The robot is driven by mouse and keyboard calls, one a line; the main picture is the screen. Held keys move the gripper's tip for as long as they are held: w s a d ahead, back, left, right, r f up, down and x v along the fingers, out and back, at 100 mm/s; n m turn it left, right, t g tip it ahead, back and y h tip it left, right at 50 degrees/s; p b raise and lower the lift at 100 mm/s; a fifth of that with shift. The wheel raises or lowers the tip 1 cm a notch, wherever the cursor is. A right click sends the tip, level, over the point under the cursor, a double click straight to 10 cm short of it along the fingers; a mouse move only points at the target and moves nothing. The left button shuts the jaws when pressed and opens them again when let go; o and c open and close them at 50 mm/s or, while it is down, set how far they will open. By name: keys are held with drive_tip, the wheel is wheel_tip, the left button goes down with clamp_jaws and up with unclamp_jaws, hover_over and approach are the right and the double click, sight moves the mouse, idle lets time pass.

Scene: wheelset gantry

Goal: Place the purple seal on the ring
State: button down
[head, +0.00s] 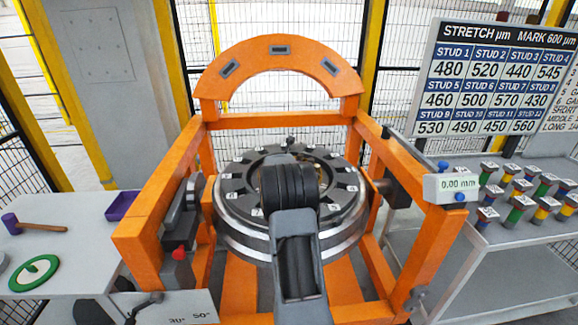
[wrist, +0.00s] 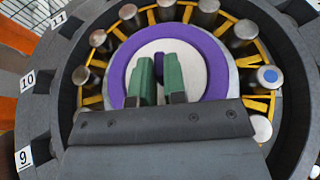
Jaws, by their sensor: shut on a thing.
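The purple seal (wrist: 118,72) is a flat purple hoop in the wrist view, around a pale round disc (wrist: 190,50). The dark ring (wrist: 52,80) with numbered tags surrounds the seal and several metal studs. In the head view the ring (head: 233,183) lies flat inside the orange gantry, and my arm hides the seal and fingers. I cannot tell whether the seal touches the surface below it.
The orange gantry frame (head: 150,215) with its arch (head: 280,50) encloses the ring. A left table holds a purple tray (head: 122,206), a mallet (head: 35,228) and a green hoop (head: 34,273). A right table holds several colour-banded studs (head: 515,208) below a stretch chart (head: 500,85).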

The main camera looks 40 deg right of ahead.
drive_tip(key=shift+f, duration=0.15)
drive_tip(key=c, duration=1.2)
unclamp_jaws()
drive_tip(key=shift+o, duration=0.2)
drive_tip(key=shift+r, duration=0.2)
